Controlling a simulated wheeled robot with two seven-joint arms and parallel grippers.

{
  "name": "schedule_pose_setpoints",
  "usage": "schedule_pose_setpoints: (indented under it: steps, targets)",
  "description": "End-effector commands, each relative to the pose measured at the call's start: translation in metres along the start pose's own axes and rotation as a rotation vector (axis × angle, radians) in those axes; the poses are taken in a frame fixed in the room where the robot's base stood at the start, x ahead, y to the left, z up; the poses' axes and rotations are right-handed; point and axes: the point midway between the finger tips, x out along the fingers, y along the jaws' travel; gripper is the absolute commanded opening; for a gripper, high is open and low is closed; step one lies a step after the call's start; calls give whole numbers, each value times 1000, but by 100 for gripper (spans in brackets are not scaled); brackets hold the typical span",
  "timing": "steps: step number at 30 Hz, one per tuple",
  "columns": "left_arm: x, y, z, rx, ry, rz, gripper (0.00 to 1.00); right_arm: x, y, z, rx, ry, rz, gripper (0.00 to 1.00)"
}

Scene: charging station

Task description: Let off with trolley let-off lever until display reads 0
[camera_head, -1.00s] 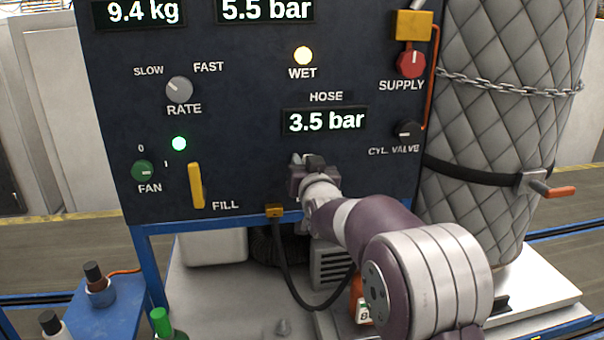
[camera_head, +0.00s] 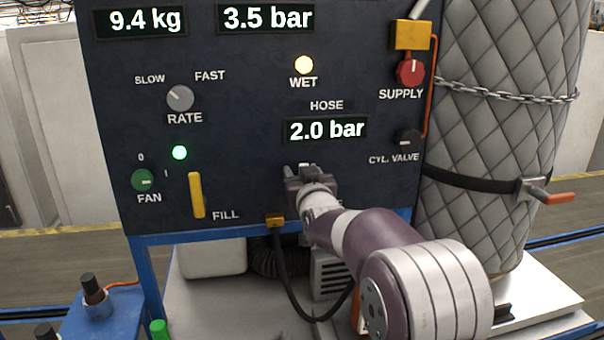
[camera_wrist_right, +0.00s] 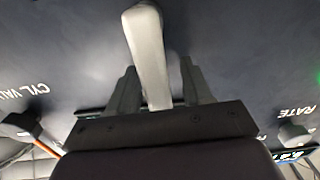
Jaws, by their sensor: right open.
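A dark panel (camera_head: 240,110) fills the middle of the head view. Its HOSE display (camera_head: 327,130) reads 2.0 bar. The upper display (camera_head: 266,18) reads 3.5 bar, and the one to its left (camera_head: 141,21) reads 9.4 kg. My right gripper (camera_head: 305,170) is at the panel below the HOSE display. In the right wrist view a pale grey lever (camera_wrist_right: 147,45) stands between its two open fingers, with gaps visible on both sides. In the head view my gripper hides the lever and any label there. My left gripper is out of view.
The RATE knob (camera_head: 180,98), FAN knob (camera_head: 143,180) and yellow FILL lever (camera_head: 197,195) are to the left. The red SUPPLY knob (camera_head: 410,72) and CYL. VALVE knob (camera_head: 408,138) are to the right. A black cable (camera_head: 283,285) hangs below the panel.

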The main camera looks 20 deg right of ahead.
Motion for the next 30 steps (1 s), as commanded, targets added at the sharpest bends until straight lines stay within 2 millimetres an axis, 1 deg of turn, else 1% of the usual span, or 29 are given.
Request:
schedule_pose_setpoints:
  steps: [7,11,14,21,23,27,30]
  targets:
    - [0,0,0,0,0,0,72,-1,0,-2,2,6,1,49]
    - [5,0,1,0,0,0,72,-11,0,-2,2,8,1,49]
    - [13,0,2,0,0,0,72,-30,0,0,2,9,1,49]
    - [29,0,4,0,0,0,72,-90,0,0,2,8,1,49]
    - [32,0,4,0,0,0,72,-104,0,1,1,6,0,49]
    - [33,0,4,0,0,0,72,-121,0,0,1,3,0,49]
    - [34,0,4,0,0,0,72,-126,0,-1,1,4,0,49]
